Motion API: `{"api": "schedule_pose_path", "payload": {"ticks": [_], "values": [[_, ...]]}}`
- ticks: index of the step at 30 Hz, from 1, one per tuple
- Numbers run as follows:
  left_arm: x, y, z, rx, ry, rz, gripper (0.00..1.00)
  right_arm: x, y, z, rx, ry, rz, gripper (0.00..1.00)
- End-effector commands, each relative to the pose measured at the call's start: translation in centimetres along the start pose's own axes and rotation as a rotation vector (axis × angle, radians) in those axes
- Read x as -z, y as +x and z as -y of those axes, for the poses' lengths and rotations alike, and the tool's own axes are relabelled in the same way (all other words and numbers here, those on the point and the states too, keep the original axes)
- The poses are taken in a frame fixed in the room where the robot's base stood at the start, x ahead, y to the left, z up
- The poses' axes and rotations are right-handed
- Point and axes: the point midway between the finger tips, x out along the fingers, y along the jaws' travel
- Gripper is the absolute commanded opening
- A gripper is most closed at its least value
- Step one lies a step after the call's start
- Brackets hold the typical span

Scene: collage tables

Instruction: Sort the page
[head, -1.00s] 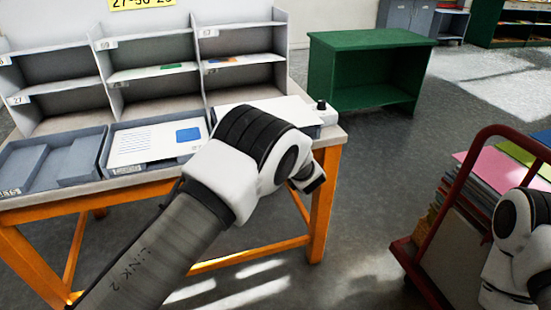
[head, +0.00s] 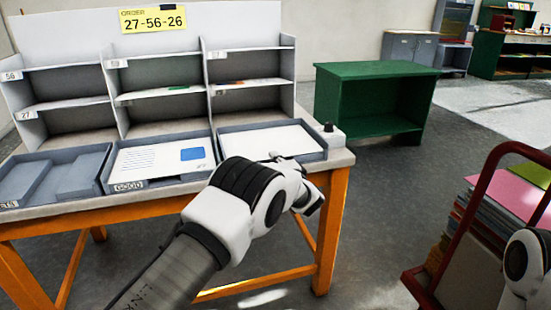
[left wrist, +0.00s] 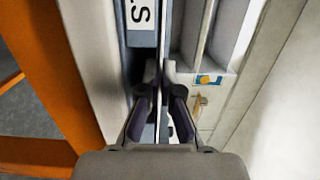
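A page (head: 165,156) with text lines and a blue picture lies in the middle tray (head: 126,187), labelled GOOD. White paper (head: 262,139) lies in the right tray (head: 314,157). My left gripper (head: 310,203) is by the front right of that tray; its fingers are mostly hidden behind my wrist. In the left wrist view the fingertips (left wrist: 158,75) are close together, with a thin edge-on line between them. I cannot tell whether that is a held sheet. My right gripper is out of view.
A sorting rack (head: 160,90) with numbered compartments stands behind the trays. A yellow order card (head: 153,20) reads 27-56-26. The left tray (head: 95,170) holds grey dividers. A green cabinet (head: 375,70) stands behind right. A red cart (head: 425,290) with coloured sheets is at right.

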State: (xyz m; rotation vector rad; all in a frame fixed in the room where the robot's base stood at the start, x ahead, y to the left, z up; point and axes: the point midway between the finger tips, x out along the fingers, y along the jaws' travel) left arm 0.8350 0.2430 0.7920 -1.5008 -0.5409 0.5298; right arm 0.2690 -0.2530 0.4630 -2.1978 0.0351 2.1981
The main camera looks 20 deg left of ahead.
Motion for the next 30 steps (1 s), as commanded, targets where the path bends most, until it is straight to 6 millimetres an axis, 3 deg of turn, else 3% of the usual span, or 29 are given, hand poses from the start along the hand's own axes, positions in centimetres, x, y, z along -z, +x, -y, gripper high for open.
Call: {"api": "schedule_pose_path", "payload": {"ticks": [1, 3, 4, 19, 30], "values": [[0.0, 0.0, 0.0, 0.0, 0.0, 0.0, 0.09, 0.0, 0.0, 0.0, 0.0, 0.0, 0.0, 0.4], [0.0, 0.0, 0.0, 0.0, 0.0, 0.0, 0.34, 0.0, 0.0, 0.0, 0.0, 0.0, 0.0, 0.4], [0.0, 0.0, 0.0, 0.0, 0.0, 0.0, 0.35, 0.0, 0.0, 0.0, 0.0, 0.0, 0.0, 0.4], [0.1, -0.6, -0.2, -0.004, 0.002, -0.001, 0.35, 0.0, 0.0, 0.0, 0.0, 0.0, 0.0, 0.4], [0.0, -7.1, 0.1, 0.001, 0.001, -0.002, 0.35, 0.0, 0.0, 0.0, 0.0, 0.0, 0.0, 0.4]]}}
